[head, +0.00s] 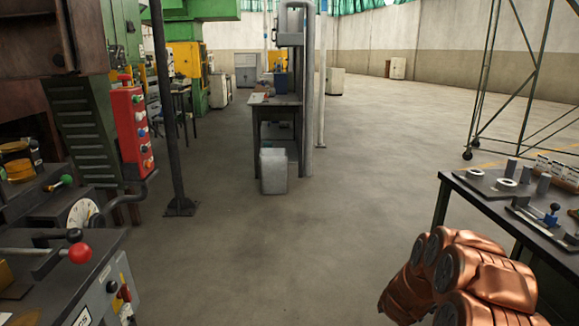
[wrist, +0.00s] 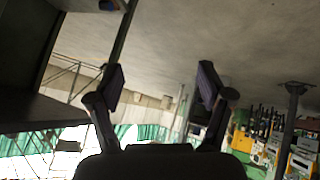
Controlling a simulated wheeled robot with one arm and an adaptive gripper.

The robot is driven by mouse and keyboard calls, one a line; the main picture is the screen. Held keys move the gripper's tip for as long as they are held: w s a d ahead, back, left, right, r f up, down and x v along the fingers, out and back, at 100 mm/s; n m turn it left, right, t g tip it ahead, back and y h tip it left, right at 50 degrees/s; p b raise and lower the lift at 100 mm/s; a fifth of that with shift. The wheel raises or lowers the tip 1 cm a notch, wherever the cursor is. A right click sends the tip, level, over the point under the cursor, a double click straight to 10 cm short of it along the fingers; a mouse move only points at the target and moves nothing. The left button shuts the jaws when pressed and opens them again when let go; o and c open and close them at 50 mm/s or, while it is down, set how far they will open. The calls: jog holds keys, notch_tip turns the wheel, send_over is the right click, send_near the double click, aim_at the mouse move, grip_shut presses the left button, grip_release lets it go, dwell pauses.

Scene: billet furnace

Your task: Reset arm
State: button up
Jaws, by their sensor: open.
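My gripper (wrist: 160,88) shows in the wrist view with its two dark fingers spread wide apart. Nothing is between them, only grey floor and the far hall behind. The wrist view is turned over, with the floor at the top and the green curtains at the bottom. In the head view my copper-coloured arm (head: 465,280) is folded at the lower right, beside the dark workbench. The gripper itself is not visible in the head view.
A dark workbench (head: 470,207) with metal parts stands at the right. A red control box (head: 132,130) and a machine with a red-knobbed lever (head: 80,252) are at the left. A small table (head: 275,104) with a pale bin (head: 273,172) stands ahead. The middle floor is clear.

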jog(key=s+a+r+n+y, duration=0.1)
jog(key=s+a+r+y, duration=0.3)
jog(key=a+r, duration=0.5)
jog(key=s+a+r+n+g+y, duration=0.1)
jog(key=s+a+r+g+y, duration=0.3)
jog(key=s+a, duration=0.75)
jog(key=s+d+r+g+h, duration=0.1)
jog(key=s+r+g, duration=0.15)
jog(key=s, duration=0.85)
jog(key=s+d+r+m+g+h, duration=0.1)
jog(key=s+d+r+g+h, duration=0.15)
jog(key=s, duration=0.85)
jog(key=s+d+r+g+h, duration=0.1)
jog(key=s+r, duration=0.2)
jog(key=s, duration=0.8)
notch_tip(320, 180, up, 15)
jog(key=p, duration=1.4)
jog(key=shift+w+a, duration=0.2)
jog(key=shift+w, duration=0.05)
jog(key=shift+y, duration=0.25)
